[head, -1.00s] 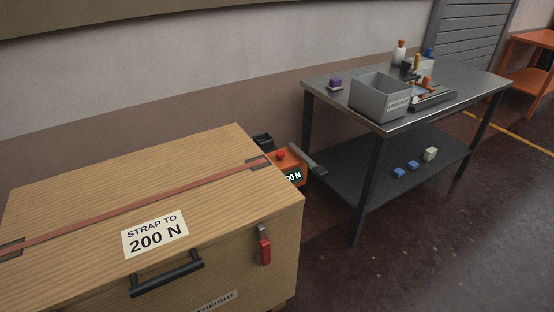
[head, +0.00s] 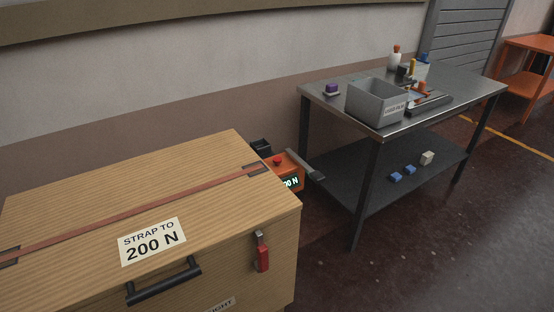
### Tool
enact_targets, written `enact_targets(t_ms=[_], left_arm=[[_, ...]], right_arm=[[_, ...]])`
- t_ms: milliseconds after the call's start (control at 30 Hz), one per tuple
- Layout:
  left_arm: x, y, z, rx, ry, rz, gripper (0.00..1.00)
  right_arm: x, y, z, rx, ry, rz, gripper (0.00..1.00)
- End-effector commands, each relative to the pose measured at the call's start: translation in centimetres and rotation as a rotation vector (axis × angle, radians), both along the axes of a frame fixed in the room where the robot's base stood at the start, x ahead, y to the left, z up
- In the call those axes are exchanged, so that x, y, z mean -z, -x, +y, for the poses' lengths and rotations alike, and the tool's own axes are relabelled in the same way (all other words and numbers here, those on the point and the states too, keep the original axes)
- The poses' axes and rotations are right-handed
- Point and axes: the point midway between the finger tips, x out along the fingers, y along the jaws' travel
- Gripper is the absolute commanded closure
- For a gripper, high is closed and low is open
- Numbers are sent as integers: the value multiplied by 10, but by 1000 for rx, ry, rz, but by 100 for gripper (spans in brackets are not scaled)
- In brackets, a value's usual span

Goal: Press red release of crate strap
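The wooden crate (head: 90,195) fills the lower left of the head view. An orange-red strap (head: 150,212) runs across its lid. At the lid's far right end sits an orange tensioner (head: 290,168) with a red button (head: 278,161) on top, a dark lever (head: 308,172) and a lit display (head: 290,183). The display reads partly "0 N"; its left part is hidden by the crate's edge. A label on the lid reads "STRAP TO 200 N" (head: 152,241). A red latch (head: 262,256) hangs on the crate's side. Neither of my grippers is in view.
A metal table (head: 440,112) stands to the right with a grey bin (head: 372,106), a purple button (head: 331,87) and bottles. Its lower shelf (head: 365,185) holds small blue and cream blocks. Dark floor (head: 440,255) is open at the lower right.

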Motion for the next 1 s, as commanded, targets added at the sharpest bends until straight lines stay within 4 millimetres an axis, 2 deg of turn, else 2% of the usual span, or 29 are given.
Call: enact_targets(t_ms=[33,67,100,1000], left_arm=[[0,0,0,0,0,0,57],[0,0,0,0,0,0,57],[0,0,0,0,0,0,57],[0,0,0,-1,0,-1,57]], right_arm=[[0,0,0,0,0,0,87],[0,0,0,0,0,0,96],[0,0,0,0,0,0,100],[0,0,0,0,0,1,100]])
